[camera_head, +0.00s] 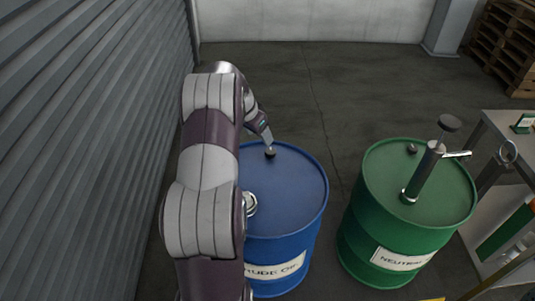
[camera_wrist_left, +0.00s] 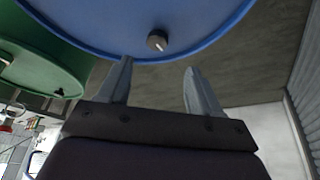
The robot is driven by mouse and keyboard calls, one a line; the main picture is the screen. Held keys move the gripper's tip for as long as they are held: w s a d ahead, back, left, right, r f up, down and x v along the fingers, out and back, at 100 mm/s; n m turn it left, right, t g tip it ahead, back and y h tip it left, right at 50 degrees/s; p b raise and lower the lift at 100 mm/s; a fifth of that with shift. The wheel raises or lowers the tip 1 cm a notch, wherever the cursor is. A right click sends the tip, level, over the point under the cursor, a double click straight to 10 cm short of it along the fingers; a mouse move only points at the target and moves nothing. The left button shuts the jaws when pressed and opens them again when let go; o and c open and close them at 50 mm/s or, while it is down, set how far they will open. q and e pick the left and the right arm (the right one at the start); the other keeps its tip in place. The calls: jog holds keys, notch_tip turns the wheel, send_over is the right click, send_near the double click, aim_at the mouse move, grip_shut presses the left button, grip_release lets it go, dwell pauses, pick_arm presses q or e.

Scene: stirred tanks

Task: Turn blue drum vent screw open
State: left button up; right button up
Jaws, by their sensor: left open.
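The blue drum (camera_head: 295,195) stands upright in the middle of the head view, with a label reading "RUDE OI" partly hidden by my left arm. Its vent screw (camera_head: 270,153) is a small dark knob near the far edge of the lid. My left gripper (camera_head: 268,143) is close to the screw, pointing down at it. In the left wrist view the gripper (camera_wrist_left: 158,66) is open and empty. The dark screw (camera_wrist_left: 157,40), with a pale line on it, lies just beyond the fingertips, roughly between them. A gap shows there. My right gripper is not in view.
A green drum (camera_head: 365,215) labelled "NEUTRAL" stands to the right, with a hand pump (camera_head: 424,172) on its lid. A shelf or cart (camera_head: 505,130) is at the right edge. A corrugated wall (camera_head: 90,130) runs along the left. A silvery fitting (camera_head: 250,203) is on the blue drum.

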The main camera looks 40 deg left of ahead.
aim_at(270, 151)
pick_arm(q)
jog(key=x, duration=1)
jog(key=shift+w+d, duration=0.15)
jog(key=shift+d, duration=0.1)
jog(key=shift+d+r, duration=0.1)
jog(key=c, duration=1)
